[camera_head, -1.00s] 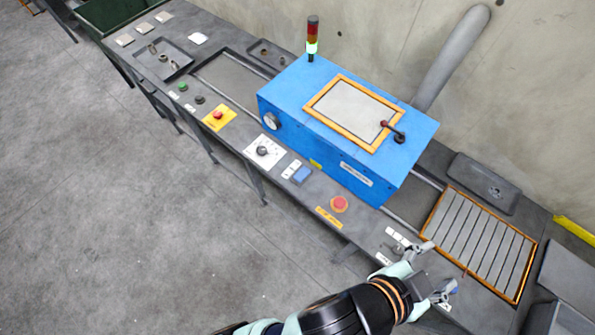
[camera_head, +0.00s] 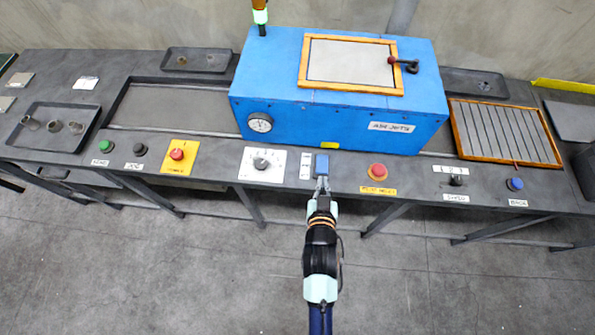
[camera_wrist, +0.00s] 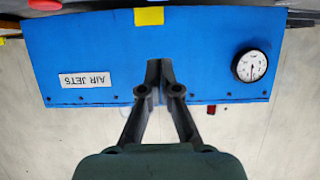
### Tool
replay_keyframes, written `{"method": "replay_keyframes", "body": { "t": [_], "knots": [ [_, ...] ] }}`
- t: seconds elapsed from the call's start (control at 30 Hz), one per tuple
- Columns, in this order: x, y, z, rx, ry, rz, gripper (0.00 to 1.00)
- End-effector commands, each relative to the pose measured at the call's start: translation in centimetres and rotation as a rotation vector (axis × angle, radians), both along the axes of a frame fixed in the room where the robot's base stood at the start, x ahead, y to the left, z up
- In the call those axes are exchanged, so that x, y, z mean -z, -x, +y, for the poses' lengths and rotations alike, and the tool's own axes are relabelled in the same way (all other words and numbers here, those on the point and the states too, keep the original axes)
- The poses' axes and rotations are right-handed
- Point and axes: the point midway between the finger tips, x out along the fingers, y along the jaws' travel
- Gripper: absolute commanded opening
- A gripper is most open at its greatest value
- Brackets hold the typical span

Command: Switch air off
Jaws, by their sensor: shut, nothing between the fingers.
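In the wrist view, the closed fingertips (camera_wrist: 160,64) appear against the blue box (camera_wrist: 110,45), which is upside down there and bears an "AIR JETS" label (camera_wrist: 86,80). The switch cannot be made out in the wrist view, so its position is unclear.
A white dial plate (camera_head: 262,165) lies left of the switch. A red button (camera_head: 377,172) lies to its right. The blue box (camera_head: 340,125) with a round gauge (camera_head: 260,122) rises behind. A blue button (camera_head: 515,184) is at the far right of the ledge.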

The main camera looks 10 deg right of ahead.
Motion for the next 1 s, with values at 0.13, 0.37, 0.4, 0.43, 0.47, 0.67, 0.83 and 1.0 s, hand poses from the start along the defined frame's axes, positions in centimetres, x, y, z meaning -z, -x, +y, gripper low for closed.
{"method": "replay_keyframes", "body": {
  "t": [0.13,0.37,0.4,0.43,0.47,0.67,0.83,1.0],
  "knots": [
    [-0.1,0.0,0.0,0.000,0.000,0.000,0.00],
    [0.7,-1.5,-0.5,0.000,0.000,0.000,0.00],
    [1.0,-2.1,-0.7,0.000,0.000,0.000,0.00],
    [1.2,-2.6,-0.9,0.000,0.000,0.000,0.00],
    [1.5,-3.1,-1.0,0.000,0.000,0.000,0.00],
    [3.2,-7.0,-2.4,0.000,0.000,-0.001,0.00],
    [5.5,-8.6,-2.9,0.000,-0.002,0.005,0.00],
    [7.4,-8.2,-2.8,-0.001,0.000,0.002,0.00]
  ]
}}
